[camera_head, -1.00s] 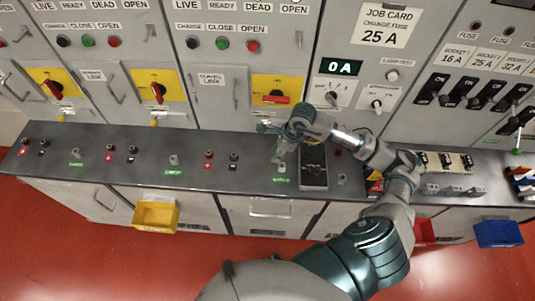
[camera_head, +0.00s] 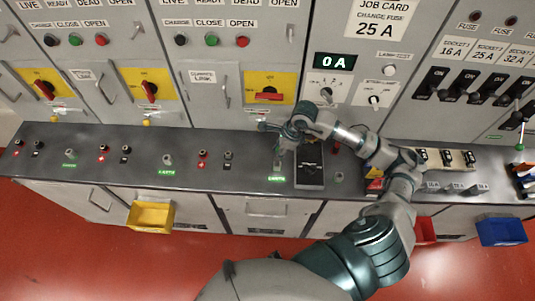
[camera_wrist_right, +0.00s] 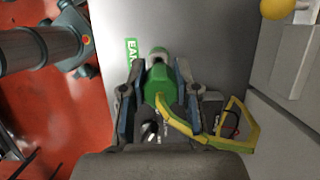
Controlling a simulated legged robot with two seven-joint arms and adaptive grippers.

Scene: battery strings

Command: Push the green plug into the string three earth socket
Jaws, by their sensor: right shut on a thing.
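My right gripper (camera_wrist_right: 160,82) is shut on the green plug (camera_wrist_right: 160,85), with one finger along each side of it. A yellow-green cable (camera_wrist_right: 185,127) trails from the plug. The plug's nose lines up with a pale round socket (camera_wrist_right: 158,53) beside a green earth label (camera_wrist_right: 131,52). Nose and socket look close or touching; I cannot tell how deep the plug sits. In the head view, the right gripper (camera_head: 283,143) is at the third earth position, above its lit green label (camera_head: 277,178). The plug is not clear there. My left gripper is not in view.
A dark meter-like box (camera_head: 310,168) stands on the bench (camera_head: 120,174) just right of the gripper. The cabinet wall rises close behind. A yellow bin (camera_head: 151,215) and a blue bin (camera_head: 501,232) hang at the front. The bench further left has red and black sockets.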

